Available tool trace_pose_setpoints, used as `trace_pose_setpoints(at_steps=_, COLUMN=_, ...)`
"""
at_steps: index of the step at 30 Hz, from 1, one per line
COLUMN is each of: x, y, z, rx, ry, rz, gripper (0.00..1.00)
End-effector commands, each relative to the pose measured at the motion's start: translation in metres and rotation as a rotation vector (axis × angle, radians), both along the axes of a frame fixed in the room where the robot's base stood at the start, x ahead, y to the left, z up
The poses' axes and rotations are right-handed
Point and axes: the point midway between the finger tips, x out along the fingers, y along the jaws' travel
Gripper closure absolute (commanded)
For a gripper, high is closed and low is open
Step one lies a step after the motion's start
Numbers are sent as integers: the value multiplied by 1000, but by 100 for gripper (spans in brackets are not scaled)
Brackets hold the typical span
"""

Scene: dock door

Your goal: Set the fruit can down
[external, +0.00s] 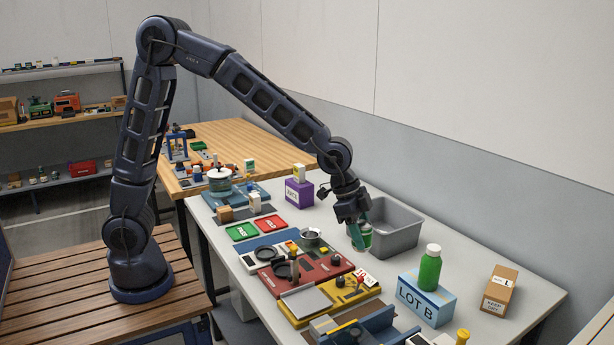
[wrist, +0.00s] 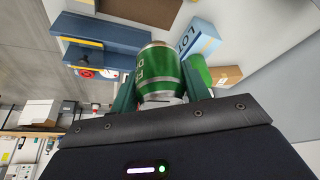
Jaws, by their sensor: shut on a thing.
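The fruit can (external: 365,238) is green with a pale rim and partly hidden by my fingers in the external view. In the wrist view, the can (wrist: 161,70) sits between both fingers, with pale lettering on its green side. My gripper (external: 357,232) points down and is shut on the can; its two fingers also flank it in the wrist view (wrist: 162,88). The can is at the near left side of the grey bin, outside it as seen from here. I cannot tell whether its base touches the table.
The grey bin (external: 402,240) stands on the white table (external: 480,262) behind the can. A blue LOT B box (external: 425,300), a green bottle (external: 430,270) and a brown carton (external: 499,292) are to the right. Red and yellow fixture boards (external: 318,272) lie in front.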

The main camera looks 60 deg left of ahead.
Motion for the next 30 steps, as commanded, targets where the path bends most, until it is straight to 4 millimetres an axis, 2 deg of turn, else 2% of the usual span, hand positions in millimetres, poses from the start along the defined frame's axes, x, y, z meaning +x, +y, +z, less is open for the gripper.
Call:
trace_pose_setpoints(at_steps=1, x=18, y=17, z=0, rx=-1, ry=0, rz=37, gripper=80)
trace_pose_setpoints(at_steps=6, x=69, y=73, z=1, rx=-2, ry=0, rz=148, gripper=80)
trace_pose_setpoints(at_steps=11, x=111, y=129, z=0, rx=-2, ry=0, rz=249, gripper=80)
trace_pose_setpoints(at_steps=15, x=142, y=183, z=0, rx=-2, ry=0, rz=339, gripper=80)
trace_pose_setpoints(at_steps=24, x=193, y=304, z=0, rx=-1, ry=0, rz=526, gripper=80)
trace_pose_setpoints(at_steps=30, x=211, y=374, z=0, rx=0, ry=-1, rz=628, gripper=80)
